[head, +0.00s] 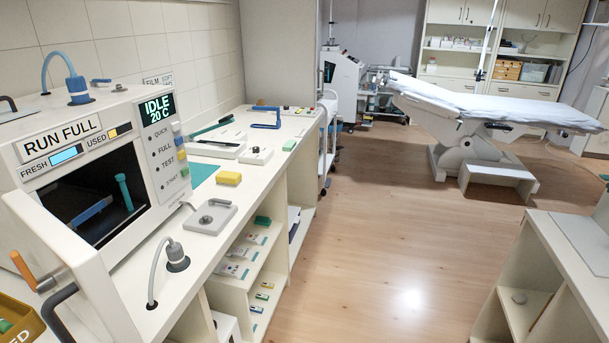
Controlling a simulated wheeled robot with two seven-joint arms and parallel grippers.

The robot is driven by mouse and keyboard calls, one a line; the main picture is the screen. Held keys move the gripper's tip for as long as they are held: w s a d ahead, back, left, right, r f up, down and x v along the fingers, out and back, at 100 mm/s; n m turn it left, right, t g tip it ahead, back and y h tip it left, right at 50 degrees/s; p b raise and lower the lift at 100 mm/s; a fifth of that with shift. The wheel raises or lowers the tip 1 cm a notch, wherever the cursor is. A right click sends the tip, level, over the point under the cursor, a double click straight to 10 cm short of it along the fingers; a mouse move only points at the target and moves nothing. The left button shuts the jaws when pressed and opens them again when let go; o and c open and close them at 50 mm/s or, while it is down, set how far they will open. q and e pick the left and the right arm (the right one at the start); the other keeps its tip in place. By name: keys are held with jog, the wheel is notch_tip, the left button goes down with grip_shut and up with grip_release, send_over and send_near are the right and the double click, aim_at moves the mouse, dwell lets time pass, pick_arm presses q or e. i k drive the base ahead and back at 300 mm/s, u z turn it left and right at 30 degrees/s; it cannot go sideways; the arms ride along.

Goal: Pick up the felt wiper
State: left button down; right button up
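I cannot tell for sure which thing is the felt wiper. Several small tools lie on the long cream counter (155,293) on the left. A green-handled tool (212,127) lies towards the back by the wall. A blue bracket-shaped handle (266,124) stands at the far end. A dark, thin tool (215,143) rests on a pale block. A yellow block (228,178) lies nearer, beside a green mat (203,173). Neither of my grippers is in view.
A cream machine (160,193) reading "IDLE 20 C" stands on the counter at left. A grey plate with a knob (208,217) and a corded plug (176,256) are near the counter's front. Wooden floor (400,240) is open between the counter and the right cabinet (540,275).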

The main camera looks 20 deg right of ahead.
aim_at(226, 178)
jog(key=z, duration=1.15)
jog(key=i, duration=3.35)
jog(key=u, duration=3.65)
